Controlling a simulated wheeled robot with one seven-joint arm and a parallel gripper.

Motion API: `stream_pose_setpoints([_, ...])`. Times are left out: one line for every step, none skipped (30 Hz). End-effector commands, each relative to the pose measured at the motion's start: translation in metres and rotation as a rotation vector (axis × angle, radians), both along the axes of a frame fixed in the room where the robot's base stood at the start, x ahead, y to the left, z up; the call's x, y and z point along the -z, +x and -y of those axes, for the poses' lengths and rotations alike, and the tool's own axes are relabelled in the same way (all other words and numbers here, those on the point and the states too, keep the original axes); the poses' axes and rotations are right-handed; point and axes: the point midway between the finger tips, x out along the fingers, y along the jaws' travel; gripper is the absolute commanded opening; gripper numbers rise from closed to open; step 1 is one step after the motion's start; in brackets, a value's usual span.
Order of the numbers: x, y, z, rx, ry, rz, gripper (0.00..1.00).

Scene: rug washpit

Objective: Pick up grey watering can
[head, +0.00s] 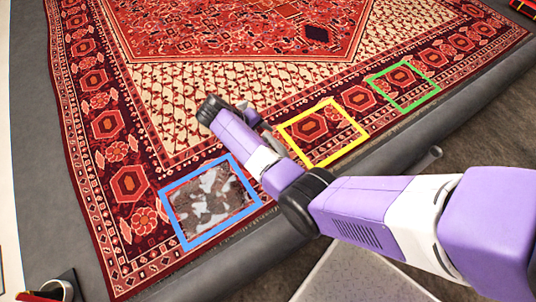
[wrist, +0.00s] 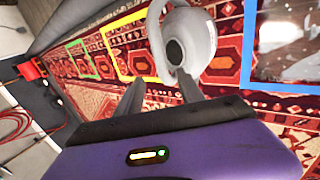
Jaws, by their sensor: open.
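The grey watering can (wrist: 200,40) shows in the wrist view just beyond my fingertips, with its round opening facing the camera and its top cut off by the frame edge. Its curved handle (wrist: 153,40) comes down on the left, and the handle's lower end lies between my fingers. My gripper (wrist: 160,82) is open, one finger on each side of that end; I cannot tell whether either finger touches it. In the head view my arm hides most of this spot, and I cannot make out the can clearly.
A red patterned rug (head: 240,40) covers the floor, with a blue frame (head: 176,218) around a stained patch. A yellow frame (head: 329,157) and a green frame (head: 410,102) lie along its border. A red object (wrist: 29,70) and red hose (wrist: 14,122) are at left in the wrist view.

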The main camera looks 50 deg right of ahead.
Motion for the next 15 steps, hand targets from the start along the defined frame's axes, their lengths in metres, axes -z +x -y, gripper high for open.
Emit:
stream_pose_setpoints([0.005, -0.002, 0.003, 0.004, 0.001, -0.002, 0.45])
stream_pose_setpoints([0.008, -0.002, 0.004, 0.005, 0.0, -0.002, 0.45])
stream_pose_setpoints([0.012, -0.003, 0.007, 0.004, 0.0, -0.001, 0.45])
stream_pose_setpoints([0.015, -0.003, 0.009, 0.004, 0.0, -0.001, 0.45])
stream_pose_setpoints([0.017, -0.004, 0.01, 0.004, 0.0, -0.001, 0.45])
stream_pose_setpoints([0.02, -0.004, 0.012, 0.004, 0.001, -0.001, 0.45])
stream_pose_setpoints([0.022, -0.005, 0.013, 0.004, 0.001, 0.0, 0.45])
stream_pose_setpoints([0.025, -0.005, 0.014, 0.003, 0.001, 0.001, 0.45])
stream_pose_setpoints([0.029, -0.006, 0.016, 0.004, 0.001, 0.0, 0.45])
stream_pose_setpoints([0.033, -0.007, 0.017, 0.004, 0.001, -0.001, 0.45])
stream_pose_setpoints([0.037, -0.008, 0.019, 0.004, 0.002, 0.001, 0.45])
stream_pose_setpoints([0.043, -0.009, 0.022, 0.004, 0.002, 0.0, 0.45])
stream_pose_setpoints([0.047, -0.01, 0.024, 0.005, 0.002, 0.0, 0.45])
stream_pose_setpoints([0.051, -0.01, 0.026, 0.004, 0.002, 0.001, 0.45])
stream_pose_setpoints([0.055, -0.011, 0.029, 0.004, 0.002, 0.001, 0.45])
